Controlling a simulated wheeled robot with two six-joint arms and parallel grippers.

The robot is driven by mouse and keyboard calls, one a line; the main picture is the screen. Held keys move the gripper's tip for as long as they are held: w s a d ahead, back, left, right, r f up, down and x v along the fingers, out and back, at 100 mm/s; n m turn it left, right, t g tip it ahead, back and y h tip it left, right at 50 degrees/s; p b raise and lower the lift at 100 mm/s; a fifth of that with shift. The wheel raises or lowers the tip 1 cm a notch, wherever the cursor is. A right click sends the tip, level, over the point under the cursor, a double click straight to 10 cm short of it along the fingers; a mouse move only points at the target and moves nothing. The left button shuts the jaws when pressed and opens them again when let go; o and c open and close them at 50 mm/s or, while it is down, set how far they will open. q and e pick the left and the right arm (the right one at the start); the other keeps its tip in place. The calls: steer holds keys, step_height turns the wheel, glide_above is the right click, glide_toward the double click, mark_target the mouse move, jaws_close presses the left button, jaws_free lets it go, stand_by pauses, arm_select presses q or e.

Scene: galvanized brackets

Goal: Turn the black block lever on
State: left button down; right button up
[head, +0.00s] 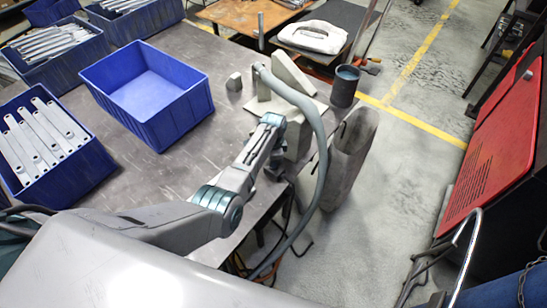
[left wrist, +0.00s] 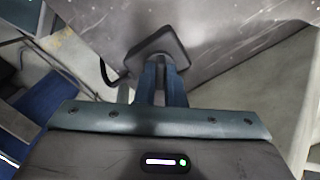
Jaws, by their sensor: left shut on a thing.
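In the left wrist view, the black block (left wrist: 172,47) is a dark square piece against the grey metal table surface. The two blue-grey fingers of my left gripper (left wrist: 163,66) reach to its middle and are close together, shut on its lever. The lever itself is hidden by the fingers, so I cannot tell its position. In the head view, my left gripper (head: 276,166) is a small dark shape at the table's right edge, below the end of my arm. The block is not clear there. My right gripper is in neither view.
An empty blue bin (head: 150,85) stands on the table, with a blue bin of metal brackets (head: 80,165) to its left. A grey hose (head: 318,125) curves down past my gripper. A dark cup (head: 344,88) stands near the far corner.

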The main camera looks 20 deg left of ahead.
arm_select(q)
steer(key=m+p, duration=0.1)
steer(key=m, duration=0.3)
steer(key=shift+r+m+p, duration=0.1)
steer(key=shift+m+p, duration=0.75)
steer(key=shift+m, duration=2.05)
steer(key=c, duration=1.5)
jaws_free()
step_height(320, 180, up, 11)
steer(key=shift+f+b, duration=0.15)
steer(key=shift+b, duration=0.25)
